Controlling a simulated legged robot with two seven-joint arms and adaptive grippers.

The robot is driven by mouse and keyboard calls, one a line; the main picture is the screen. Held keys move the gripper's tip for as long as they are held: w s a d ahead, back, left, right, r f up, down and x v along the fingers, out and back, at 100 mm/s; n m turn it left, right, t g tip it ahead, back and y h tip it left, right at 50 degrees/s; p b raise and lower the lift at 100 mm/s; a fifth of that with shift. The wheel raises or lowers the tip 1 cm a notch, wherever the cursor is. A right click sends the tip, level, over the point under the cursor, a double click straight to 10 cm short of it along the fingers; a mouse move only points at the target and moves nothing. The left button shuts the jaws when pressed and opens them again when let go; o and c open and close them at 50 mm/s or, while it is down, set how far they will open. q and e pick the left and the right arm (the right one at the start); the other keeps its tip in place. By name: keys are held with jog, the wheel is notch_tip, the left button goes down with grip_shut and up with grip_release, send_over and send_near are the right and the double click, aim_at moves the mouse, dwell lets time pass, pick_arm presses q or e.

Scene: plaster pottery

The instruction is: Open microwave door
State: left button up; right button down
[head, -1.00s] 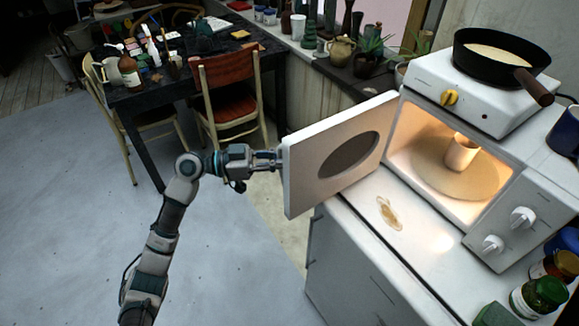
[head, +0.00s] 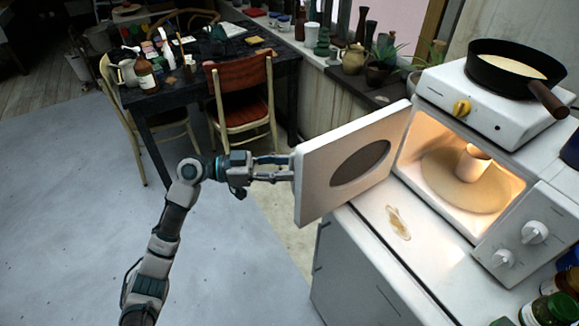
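The white microwave (head: 555,205) stands at the right with its door (head: 312,200) swung wide open to the left. The door has a dark oval window (head: 360,163). A cup (head: 472,160) stands on the round plate (head: 440,185) in the lit inside. My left gripper (head: 288,170) is at the door's free left edge. Its two fingers look apart, with a gap between them, and their tips reach the edge or pass just behind it. Any handle is hidden behind the door. My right gripper is not in view.
A pan (head: 515,70) sits on a small hotplate (head: 475,110) atop the microwave. Jars (head: 530,312) stand at the lower right. A brown stain (head: 398,222) marks the white counter (head: 365,225). A chair (head: 240,85) and dark table (head: 185,95) stand behind my arm. The floor at left is clear.

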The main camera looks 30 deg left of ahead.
pick_arm(q)
jog(key=v, duration=1)
jog(key=shift+a+f, duration=0.25)
jog(key=shift+a, duration=0.1)
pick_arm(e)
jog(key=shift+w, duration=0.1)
pick_arm(q)
jog(key=shift+a, duration=0.1)
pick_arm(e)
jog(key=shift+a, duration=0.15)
